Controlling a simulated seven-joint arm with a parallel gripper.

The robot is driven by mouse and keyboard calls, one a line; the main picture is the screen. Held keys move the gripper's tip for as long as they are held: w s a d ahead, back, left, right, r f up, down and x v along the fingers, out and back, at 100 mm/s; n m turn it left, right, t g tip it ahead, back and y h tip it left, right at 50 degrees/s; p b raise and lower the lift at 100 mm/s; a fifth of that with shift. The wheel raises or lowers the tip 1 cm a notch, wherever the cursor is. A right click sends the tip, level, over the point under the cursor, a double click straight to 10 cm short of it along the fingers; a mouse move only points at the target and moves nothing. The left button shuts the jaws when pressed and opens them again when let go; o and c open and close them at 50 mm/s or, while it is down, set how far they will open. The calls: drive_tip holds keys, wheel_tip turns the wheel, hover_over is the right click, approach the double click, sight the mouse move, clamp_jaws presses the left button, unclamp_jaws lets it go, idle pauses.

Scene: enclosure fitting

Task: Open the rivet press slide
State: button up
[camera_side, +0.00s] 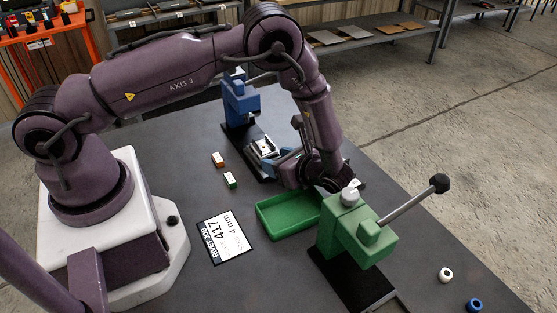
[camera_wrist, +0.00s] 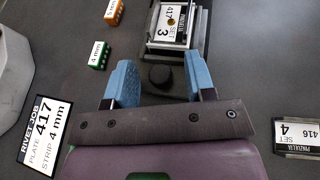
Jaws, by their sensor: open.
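The blue rivet press (camera_side: 238,98) stands at the back on a dark base. Its silver slide (camera_side: 262,147) sits in front of the press head. In the wrist view the slide (camera_wrist: 151,40) carries a plate marked 417, SET 3. A round black knob (camera_wrist: 160,77) is at the slide's near end. My gripper (camera_wrist: 161,82) is open, with one blue finger on each side of the knob in the picture. I see no clear contact with it. In the side view my gripper (camera_side: 281,161) is low beside the slide, partly hidden by my wrist.
A green press (camera_side: 352,230) with a long lever and an empty green tray (camera_side: 290,215) stand in front. Orange (camera_side: 218,159) and green (camera_side: 230,180) blocks lie left, near the job card (camera_side: 226,240). A plate marked 416 (camera_wrist: 297,138) shows at the right of the wrist view.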

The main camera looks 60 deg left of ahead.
drive_tip(key=v, duration=0.8)
drive_tip(key=shift+s+d, duration=0.15)
drive_tip(key=x, duration=0.8)
drive_tip(key=shift+a+f, duration=0.1)
drive_tip(key=shift+a, duration=0.55)
